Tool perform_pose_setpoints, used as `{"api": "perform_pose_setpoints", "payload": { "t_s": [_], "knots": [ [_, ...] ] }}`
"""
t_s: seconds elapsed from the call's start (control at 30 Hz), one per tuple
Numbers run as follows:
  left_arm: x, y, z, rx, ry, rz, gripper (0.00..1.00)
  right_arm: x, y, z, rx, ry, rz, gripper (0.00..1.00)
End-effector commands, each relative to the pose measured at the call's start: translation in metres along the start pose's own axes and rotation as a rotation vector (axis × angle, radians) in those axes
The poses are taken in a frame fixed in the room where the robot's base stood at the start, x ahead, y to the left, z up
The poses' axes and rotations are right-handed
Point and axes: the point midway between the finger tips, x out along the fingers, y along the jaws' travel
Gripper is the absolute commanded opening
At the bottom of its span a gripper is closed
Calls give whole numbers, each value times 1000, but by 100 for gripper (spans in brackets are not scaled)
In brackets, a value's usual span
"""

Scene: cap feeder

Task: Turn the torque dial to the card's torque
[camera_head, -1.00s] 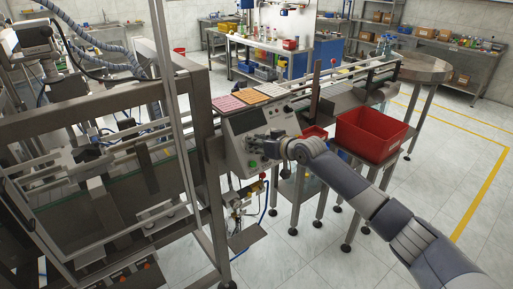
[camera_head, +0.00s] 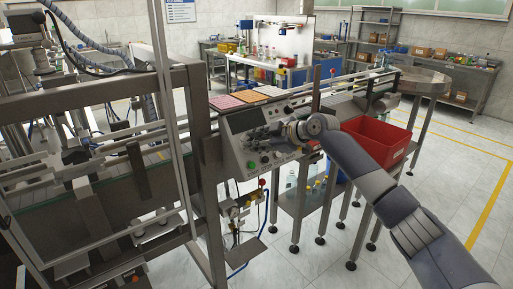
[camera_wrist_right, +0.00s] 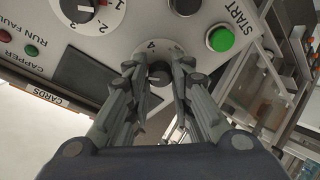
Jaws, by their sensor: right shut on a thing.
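The control panel (camera_head: 240,162) stands at the centre of the head view, with a screen, knobs and buttons. My right gripper (camera_head: 283,132) is at its right part. In the right wrist view my right gripper (camera_wrist_right: 159,78) has its fingers on both sides of a small dark dial (camera_wrist_right: 158,70) and is shut on it. A "4" shows just above this dial; its other marks are hidden. A larger dial (camera_wrist_right: 84,8) with 1, 2 and 3 around it is cut off at the top. The card and its torque value are not readable. My left gripper is out of view.
A green START button (camera_wrist_right: 220,39) is close to the right of the gripper. A dark slot (camera_wrist_right: 84,75) and a CARDS label (camera_wrist_right: 37,93) lie to the left. Pink, orange and white trays lie above the panel. A red bin (camera_head: 377,140) stands right of it.

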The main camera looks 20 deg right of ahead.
Motion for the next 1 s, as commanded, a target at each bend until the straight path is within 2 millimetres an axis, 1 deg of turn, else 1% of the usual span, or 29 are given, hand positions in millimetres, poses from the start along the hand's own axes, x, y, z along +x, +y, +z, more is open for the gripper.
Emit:
{"api": "perform_pose_setpoints", "payload": {
  "t_s": [0.1,0.37,0.67,1.0],
  "knots": [
    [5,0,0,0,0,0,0,1,0,0,-107,-5,-25,0],
    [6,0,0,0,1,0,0,0,2,-1,-348,-15,-82,0],
    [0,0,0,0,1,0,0,0,3,-3,-626,-29,-148,0],
    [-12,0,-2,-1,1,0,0,0,5,-5,-941,-44,-221,0]
  ]
}}
